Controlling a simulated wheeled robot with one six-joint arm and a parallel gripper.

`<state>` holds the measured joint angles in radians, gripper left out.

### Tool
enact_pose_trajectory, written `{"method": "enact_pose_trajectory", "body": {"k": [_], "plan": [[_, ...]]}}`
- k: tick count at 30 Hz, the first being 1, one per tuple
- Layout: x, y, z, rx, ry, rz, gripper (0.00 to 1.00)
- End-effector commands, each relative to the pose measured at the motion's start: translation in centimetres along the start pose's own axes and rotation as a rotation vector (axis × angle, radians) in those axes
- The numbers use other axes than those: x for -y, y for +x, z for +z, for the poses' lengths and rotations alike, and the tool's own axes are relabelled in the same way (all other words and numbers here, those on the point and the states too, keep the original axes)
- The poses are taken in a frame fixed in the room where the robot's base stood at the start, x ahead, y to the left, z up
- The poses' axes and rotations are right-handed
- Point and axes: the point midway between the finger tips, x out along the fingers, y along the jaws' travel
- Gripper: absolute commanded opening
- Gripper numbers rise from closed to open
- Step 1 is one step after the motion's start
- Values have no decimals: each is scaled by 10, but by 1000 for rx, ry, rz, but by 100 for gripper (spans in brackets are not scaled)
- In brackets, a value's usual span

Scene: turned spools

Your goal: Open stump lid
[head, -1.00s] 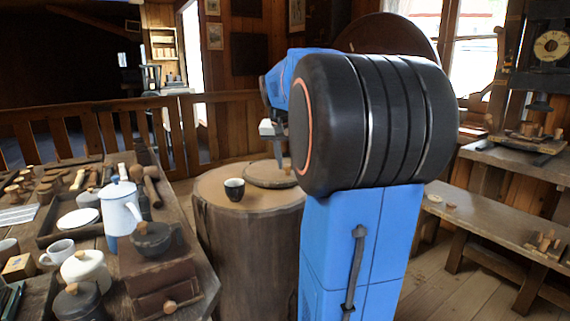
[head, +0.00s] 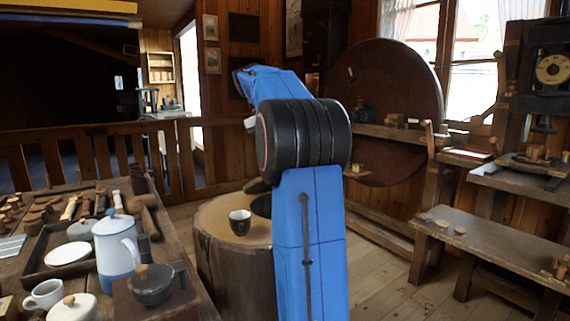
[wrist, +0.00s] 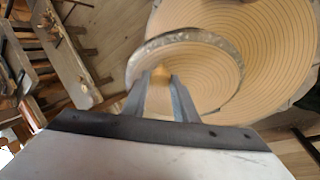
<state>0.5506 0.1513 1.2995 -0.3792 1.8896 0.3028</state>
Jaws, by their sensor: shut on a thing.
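The stump (head: 222,262) stands left of my arm in the head view, a dark cup (head: 240,222) on its top. A dark round opening (head: 262,206) shows in the stump top, partly behind my arm. The lid (head: 257,187) is a small dark sliver above it, apart from the top. In the wrist view the lid (wrist: 208,72) is a pale ringed disc with a grey bark edge, over the larger ringed stump top (wrist: 285,45). My gripper (wrist: 161,78) is shut on the lid's small knob, mostly hidden between the fingers. The head view hides my gripper behind the arm.
A crowded table with a white-blue pot (head: 117,245), a dark lidded bowl (head: 151,284) and a mug (head: 44,293) stands left of the stump. A low bench (head: 490,240) stands right. Wooden floor (head: 390,285) is open between arm and bench. A railing (head: 100,155) runs behind.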

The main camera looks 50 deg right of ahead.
Motion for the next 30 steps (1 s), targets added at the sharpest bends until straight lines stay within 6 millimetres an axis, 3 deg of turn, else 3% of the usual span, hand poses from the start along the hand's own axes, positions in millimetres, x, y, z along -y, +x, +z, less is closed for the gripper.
{"method": "enact_pose_trajectory", "body": {"k": [9,25,26,27,28,30], "plan": [[4,-13,-11,53,-21,50,0],[5,-16,-12,63,-26,59,0],[5,-16,-12,63,-26,59,28],[5,-16,-12,64,-25,59,38],[5,-16,-12,64,-25,59,44],[5,-16,-12,64,-25,59,44]]}}
